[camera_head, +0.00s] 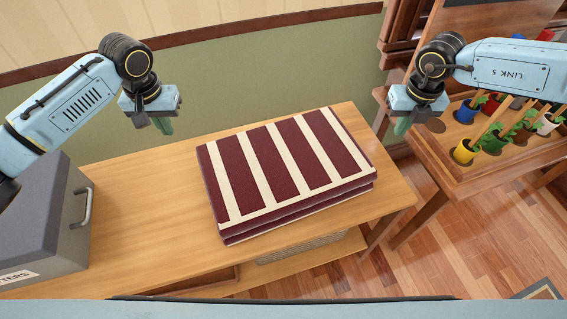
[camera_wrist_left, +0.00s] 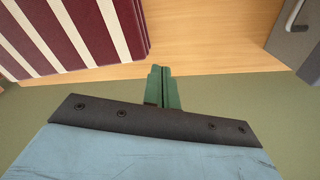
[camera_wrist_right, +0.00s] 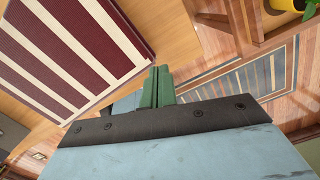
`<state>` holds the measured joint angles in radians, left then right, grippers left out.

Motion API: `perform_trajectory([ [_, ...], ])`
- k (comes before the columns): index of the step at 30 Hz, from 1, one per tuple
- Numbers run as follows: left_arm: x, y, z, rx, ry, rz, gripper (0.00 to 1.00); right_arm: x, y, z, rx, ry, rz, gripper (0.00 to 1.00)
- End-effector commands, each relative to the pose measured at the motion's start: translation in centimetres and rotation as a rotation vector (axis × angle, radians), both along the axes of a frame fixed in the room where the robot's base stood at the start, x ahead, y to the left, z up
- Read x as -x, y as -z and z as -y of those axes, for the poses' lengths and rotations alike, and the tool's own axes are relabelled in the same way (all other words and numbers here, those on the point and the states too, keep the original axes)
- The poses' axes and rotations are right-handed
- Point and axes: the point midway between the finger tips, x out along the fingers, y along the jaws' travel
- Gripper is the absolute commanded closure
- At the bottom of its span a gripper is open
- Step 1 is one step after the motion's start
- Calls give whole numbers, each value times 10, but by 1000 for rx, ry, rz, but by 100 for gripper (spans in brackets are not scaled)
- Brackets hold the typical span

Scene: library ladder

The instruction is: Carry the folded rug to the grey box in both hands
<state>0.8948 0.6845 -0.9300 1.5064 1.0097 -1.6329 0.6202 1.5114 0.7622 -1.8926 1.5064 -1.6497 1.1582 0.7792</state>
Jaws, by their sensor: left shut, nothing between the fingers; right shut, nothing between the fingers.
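The folded rug (camera_head: 287,172), dark red with cream stripes, lies flat on the wooden table (camera_head: 150,215). It also shows in the left wrist view (camera_wrist_left: 70,32) and the right wrist view (camera_wrist_right: 75,45). The grey box (camera_head: 45,220), with a metal handle and a partly visible label, stands at the table's left end. My left gripper (camera_head: 163,126) is shut and empty, above and left of the rug. My right gripper (camera_head: 402,127) is shut and empty, to the right of the rug. Neither touches the rug.
A wooden stand (camera_head: 440,165) with several small potted plants, including a yellow pot (camera_head: 466,151), is at the right, under my right arm. A green wall is behind the table. Bare tabletop lies between the box and the rug. A woven item sits on a shelf below.

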Motion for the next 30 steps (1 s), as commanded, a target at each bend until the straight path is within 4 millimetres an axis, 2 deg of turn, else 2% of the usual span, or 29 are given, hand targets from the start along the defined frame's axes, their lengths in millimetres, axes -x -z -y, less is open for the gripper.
perform_trajectory([
  [7, 0, 3, 0, 1, 1, 0, 100, 0, 4, -1, -3, -1, -2, 100],
  [11, -1, 16, 0, 1, -1, -2, 100, 0, 17, -1, -3, -1, -4, 100],
  [24, -6, 101, 1, 1, 0, -3, 100, -6, 103, -2, -2, -3, -5, 100],
  [30, -9, 134, 1, 0, 0, -1, 100, -8, 135, -2, -4, -1, -3, 100],
])
